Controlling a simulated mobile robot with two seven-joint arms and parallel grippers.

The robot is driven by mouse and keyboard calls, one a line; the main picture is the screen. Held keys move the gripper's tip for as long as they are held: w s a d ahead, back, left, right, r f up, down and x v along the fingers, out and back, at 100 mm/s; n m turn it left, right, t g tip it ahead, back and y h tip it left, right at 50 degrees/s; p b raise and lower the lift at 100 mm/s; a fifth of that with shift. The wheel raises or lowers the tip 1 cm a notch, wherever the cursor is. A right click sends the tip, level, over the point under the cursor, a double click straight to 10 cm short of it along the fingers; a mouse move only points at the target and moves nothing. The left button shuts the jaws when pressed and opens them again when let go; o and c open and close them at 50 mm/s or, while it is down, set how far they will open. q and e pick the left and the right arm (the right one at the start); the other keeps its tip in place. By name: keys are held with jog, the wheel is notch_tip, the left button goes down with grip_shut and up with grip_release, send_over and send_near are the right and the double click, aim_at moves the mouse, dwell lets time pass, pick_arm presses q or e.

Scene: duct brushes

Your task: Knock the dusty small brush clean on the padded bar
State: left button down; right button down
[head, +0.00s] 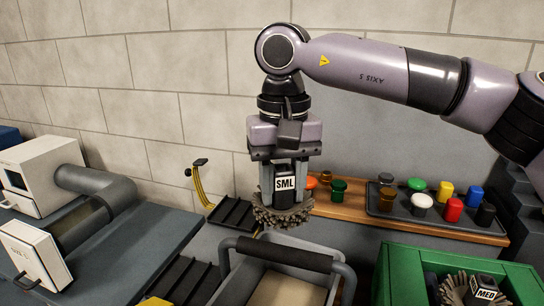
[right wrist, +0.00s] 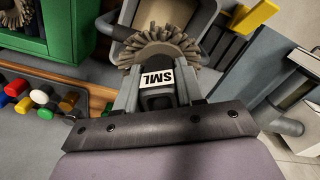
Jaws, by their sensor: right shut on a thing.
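The small brush, labelled SML, has a dark block (head: 285,182) and a round ring of grey-brown bristles (head: 282,215); its bristles also show in the right wrist view (right wrist: 158,47). My right gripper (head: 285,176) is shut on the brush's block and holds it with the bristles hanging down. The black padded bar (head: 285,254) spans the top of a grey bin (head: 225,289). The brush is above and behind the bar in the head view, with a small gap in the picture between bristles and bar. My left gripper is not in view.
A green crate (head: 387,272) at the right holds a brush labelled MED (head: 484,290). A wooden shelf (head: 340,211) behind carries a dark tray (head: 440,224) of several coloured caps. A white machine with a grey pipe (head: 105,190) stands left. A yellow bracket (head: 202,190) is near the wall.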

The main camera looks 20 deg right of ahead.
aim_at(281, 214)
jog(key=shift+w+r, duration=0.15)
jog(key=shift+a+f, duration=0.1)
jog(key=shift+f, duration=0.1)
notch_tip(281, 214, down, 5)
jog(key=b, duration=0.2)
jog(key=shift+b, duration=0.35)
jog(key=shift+f+b, duration=1.5)
jog(key=shift+f, duration=0.8)
notch_tip(281, 214, up, 5)
jog(key=p, duration=0.4)
jog(key=shift+f, duration=0.3)
